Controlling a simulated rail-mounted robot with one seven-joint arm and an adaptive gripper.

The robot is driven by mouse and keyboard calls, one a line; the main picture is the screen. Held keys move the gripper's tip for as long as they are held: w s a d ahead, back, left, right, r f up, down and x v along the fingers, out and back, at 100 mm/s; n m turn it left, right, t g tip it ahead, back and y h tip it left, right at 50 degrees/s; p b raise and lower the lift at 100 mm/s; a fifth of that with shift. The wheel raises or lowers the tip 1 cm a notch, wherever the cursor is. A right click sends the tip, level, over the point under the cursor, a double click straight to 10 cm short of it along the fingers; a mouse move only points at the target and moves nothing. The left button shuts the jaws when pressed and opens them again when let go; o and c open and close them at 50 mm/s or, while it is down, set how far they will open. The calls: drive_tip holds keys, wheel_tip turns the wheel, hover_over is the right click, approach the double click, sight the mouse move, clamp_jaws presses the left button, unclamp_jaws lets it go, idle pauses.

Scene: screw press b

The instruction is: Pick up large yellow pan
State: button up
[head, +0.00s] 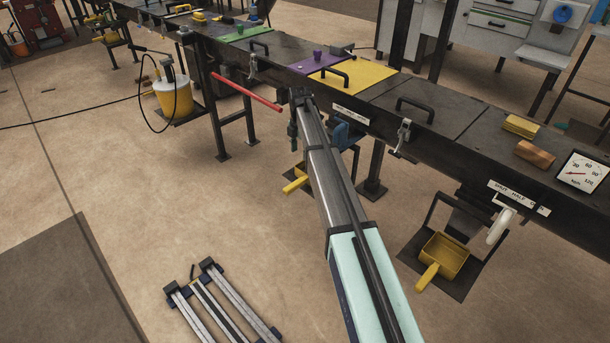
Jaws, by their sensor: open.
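A yellow pan (443,255) with a short handle lies on a dark floor mat at the lower right, under the bench, open side up. A second yellow pan (297,184) lies further back beneath the bench, partly hidden behind my arm. Which of them is the large one is hard to tell. My arm reaches from the bottom of the view up to the bench's front edge. The dark end there seems to be my gripper (293,137), pointing down, above the further pan and apart from both. Its fingers are too small to make out clearly. I see nothing held.
A long dark bench (450,112) crosses the view, its legs near the pans. A red bar (247,94) sticks out from its front. A yellow bucket (174,101) stands at the left. Rails (225,305) lie at the bottom. The floor between is mostly clear.

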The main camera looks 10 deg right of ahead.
sight(301, 180)
drive_tip(key=f, duration=1.7)
drive_tip(key=shift+w, duration=0.2)
drive_tip(key=shift+r, duration=0.15)
clamp_jaws()
